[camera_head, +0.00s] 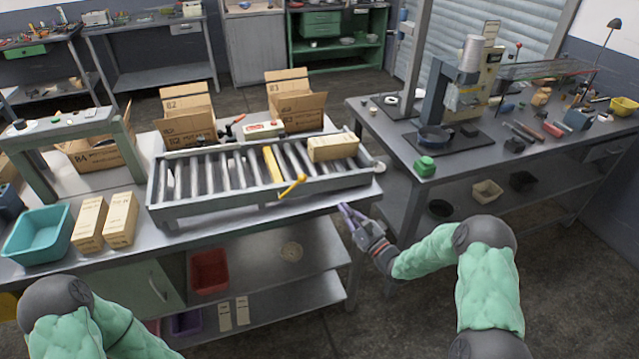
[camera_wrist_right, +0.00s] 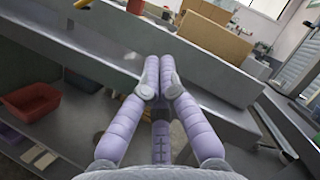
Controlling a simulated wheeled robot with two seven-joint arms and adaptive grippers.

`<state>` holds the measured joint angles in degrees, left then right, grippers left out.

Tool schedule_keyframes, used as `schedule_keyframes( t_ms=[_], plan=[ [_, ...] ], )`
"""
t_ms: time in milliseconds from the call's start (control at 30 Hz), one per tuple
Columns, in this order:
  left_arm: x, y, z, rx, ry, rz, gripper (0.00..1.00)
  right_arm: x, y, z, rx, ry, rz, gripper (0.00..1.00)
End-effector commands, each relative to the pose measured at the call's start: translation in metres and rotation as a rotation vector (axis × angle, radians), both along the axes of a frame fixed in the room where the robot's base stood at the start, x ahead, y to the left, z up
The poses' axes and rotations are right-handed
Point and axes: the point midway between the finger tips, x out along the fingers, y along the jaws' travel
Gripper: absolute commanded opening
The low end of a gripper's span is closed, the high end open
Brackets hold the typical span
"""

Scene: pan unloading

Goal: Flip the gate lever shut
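The yellow gate lever (camera_head: 293,187) sticks out from the front rail of the roller conveyor (camera_head: 190,208), angled up to the right. A yellow gate bar (camera_head: 272,165) lies across the rollers just behind it. My right gripper (camera_head: 345,210) is in front of the table edge, below and right of the lever and apart from it. In the right wrist view its purple fingers (camera_wrist_right: 159,75) converge with their tips together and nothing between them. A yellow piece shows at the top edge (camera_wrist_right: 82,4). My left arm is at lower left, its gripper out of frame.
A tan box (camera_head: 333,148) lies on the rollers right of the gate bar. Open cartons (camera_head: 295,105) stand behind the conveyor. A teal bin (camera_head: 37,235) and two upright boxes (camera_head: 105,222) stand at left. A second workbench (camera_head: 390,135) is at right, with a floor gap before it.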

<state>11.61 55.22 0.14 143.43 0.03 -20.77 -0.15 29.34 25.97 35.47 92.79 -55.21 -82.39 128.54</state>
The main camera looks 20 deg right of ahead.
Motion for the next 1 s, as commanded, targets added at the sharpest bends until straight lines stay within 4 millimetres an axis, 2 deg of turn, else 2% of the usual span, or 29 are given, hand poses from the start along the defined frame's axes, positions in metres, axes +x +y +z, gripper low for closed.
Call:
schedule_keyframes(
  t_ms=[233, 367, 467, 900, 1000],
  plan=[
    [0.000, 0.000, 0.000, 0.000, 0.000, 0.000, 0.40, 0.001, 0.000, 0.000, -0.001, 0.000, -0.001, 0.00],
    [0.000, 0.000, -0.002, 0.000, 0.000, 0.000, 0.40, 0.008, 0.003, 0.002, -0.004, -0.002, 0.000, 0.00],
    [0.000, 0.000, -0.006, 0.000, 0.000, 0.000, 0.40, 0.019, 0.008, 0.004, -0.004, -0.002, 0.001, 0.00],
    [0.000, 0.000, -0.026, 0.000, 0.000, 0.000, 0.40, 0.091, 0.038, 0.025, -0.003, -0.002, 0.000, 0.00],
    [0.000, 0.000, -0.029, 0.000, 0.000, 0.000, 0.40, 0.087, 0.049, 0.035, -0.002, -0.001, 0.001, 0.00]
  ],
)
